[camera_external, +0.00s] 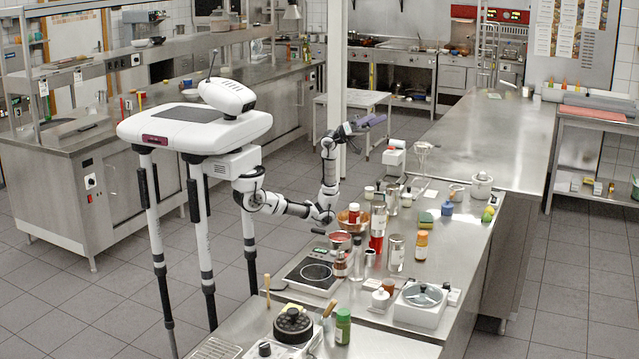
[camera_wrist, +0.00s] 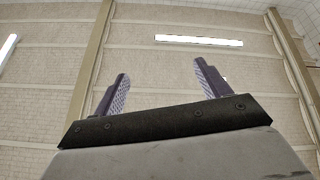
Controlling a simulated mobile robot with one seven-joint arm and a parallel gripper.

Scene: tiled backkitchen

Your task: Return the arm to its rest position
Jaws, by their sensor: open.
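My gripper (camera_external: 376,121) is at the end of my raised arm, above the left edge of the steel counter. The arm bends at a low elbow, and its forearm stands upright. In the wrist view, the two purple fingers of my gripper (camera_wrist: 160,72) are spread wide apart with nothing between them. Behind them is only the ceiling with a light strip (camera_wrist: 199,40), so the wrist camera faces upward.
The counter (camera_external: 455,235) below and right of the arm is crowded. A white post (camera_external: 337,75) shows close to my gripper in the picture. The far worktop (camera_external: 490,130) is mostly bare.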

